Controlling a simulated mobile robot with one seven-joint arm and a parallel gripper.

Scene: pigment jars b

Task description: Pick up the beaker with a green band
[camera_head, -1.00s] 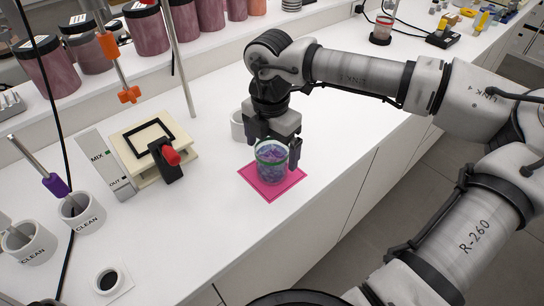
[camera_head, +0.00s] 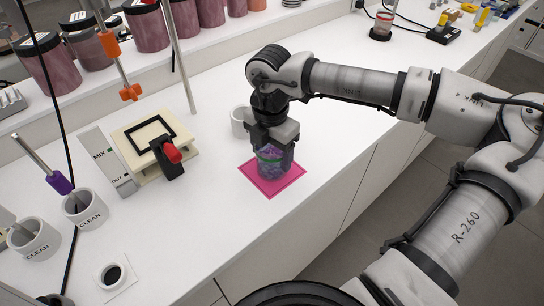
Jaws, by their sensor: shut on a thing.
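The beaker with a green band (camera_head: 271,164) is clear glass with purple contents. It stands on a pink square mat (camera_head: 284,187) near the front edge of the white counter. My gripper (camera_head: 274,158) points down over the beaker and is shut on it, with a finger at either side. The gripper hides the beaker's upper part and some of its rim. I see no gap between the beaker's base and the mat.
A white cup (camera_head: 238,122) stands just behind my gripper. A cream device with a red knob (camera_head: 172,153) is to the left, with cups marked CLEAN (camera_head: 85,212) further left. Pigment jars (camera_head: 145,28) line the back shelf.

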